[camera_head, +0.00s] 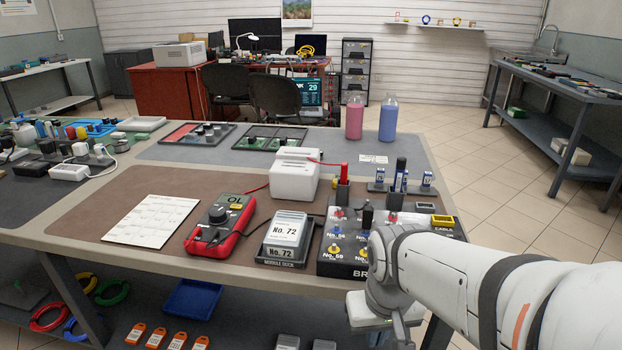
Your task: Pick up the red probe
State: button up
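The red probe (344,172) stands upright in a dark holder at the back left of the dark connector panel (345,269). A thin red lead runs near its top toward the white box. The red multimeter (219,226) lies to the left on the brown mat. My gripper (384,331) is at the lower right, in front of the table's near edge, well short of the probe and lower in the picture. Its fingertips are not clear, so I cannot tell whether it is open or shut. My arm hides part of the panel's right side.
A white box (295,176) sits just left of the red probe. A module dock (284,240) stands between multimeter and panel. Blue-labelled holders (379,179) and pink (354,118) and blue (388,121) bottles stand behind.

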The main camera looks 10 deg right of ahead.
aim_at(344, 165)
jog(key=u, duration=0.1)
jog(key=k, duration=0.5)
jog(key=z, duration=2.55)
jog(key=k, duration=1.25)
jog(key=u, duration=1.9)
jog(key=i, duration=1)
jog(key=u, duration=0.05)
